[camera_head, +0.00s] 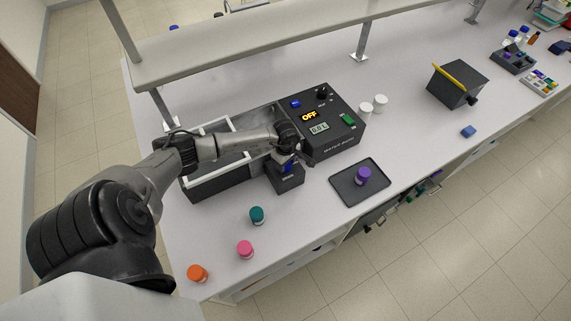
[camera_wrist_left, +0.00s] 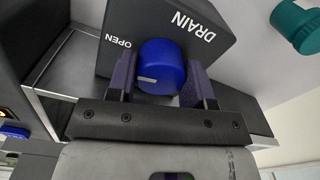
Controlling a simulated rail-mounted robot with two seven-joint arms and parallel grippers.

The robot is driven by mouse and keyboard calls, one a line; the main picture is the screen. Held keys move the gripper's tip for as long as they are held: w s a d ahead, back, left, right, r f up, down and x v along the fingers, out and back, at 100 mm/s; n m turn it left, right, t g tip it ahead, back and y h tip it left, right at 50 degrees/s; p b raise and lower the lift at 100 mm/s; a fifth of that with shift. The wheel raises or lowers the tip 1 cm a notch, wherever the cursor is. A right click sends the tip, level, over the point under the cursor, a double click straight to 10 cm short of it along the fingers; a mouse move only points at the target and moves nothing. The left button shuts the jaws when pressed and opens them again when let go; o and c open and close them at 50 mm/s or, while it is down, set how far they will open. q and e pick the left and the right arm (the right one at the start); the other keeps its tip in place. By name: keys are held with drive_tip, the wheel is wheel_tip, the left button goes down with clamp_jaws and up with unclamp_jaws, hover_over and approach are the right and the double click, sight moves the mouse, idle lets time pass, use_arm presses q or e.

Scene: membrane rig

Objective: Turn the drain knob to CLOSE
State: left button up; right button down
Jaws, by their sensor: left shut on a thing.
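The blue drain knob (camera_wrist_left: 160,58) sits on the dark drain box (camera_wrist_left: 220,45), which reads DRAIN and OPEN in the left wrist view. A CLOSE label does not show. A short white mark is on the knob's near, lower-left part. My left gripper (camera_wrist_left: 160,88) has one finger on each side of the knob and is shut on it. In the head view the drain box (camera_head: 287,180) stands at the front of the tank, with the left gripper (camera_head: 287,163) over it and the knob mostly covered. My right gripper is not in view.
The open tank (camera_head: 215,182) and the dark control unit (camera_head: 345,138) with an OFF display stand behind. A tray (camera_head: 345,190) with a purple-capped jar (camera_head: 363,175) lies to the right. Teal (camera_head: 257,215), pink (camera_head: 245,249) and orange (camera_head: 198,273) jars stand in front. A shelf (camera_head: 230,35) spans above.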

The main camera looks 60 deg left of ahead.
use_arm(q)
drive_tip(key=n+b, duration=0.1)
drive_tip(key=n, duration=0.1)
drive_tip(key=shift+n, duration=0.4)
drive_tip(key=n+b, duration=0.1)
drive_tip(key=n, duration=0.8)
drive_tip(key=shift+b, duration=0.3)
drive_tip(key=shift+n, duration=2.2)
drive_tip(key=o, duration=0.9)
drive_tip(key=shift+r, duration=0.1)
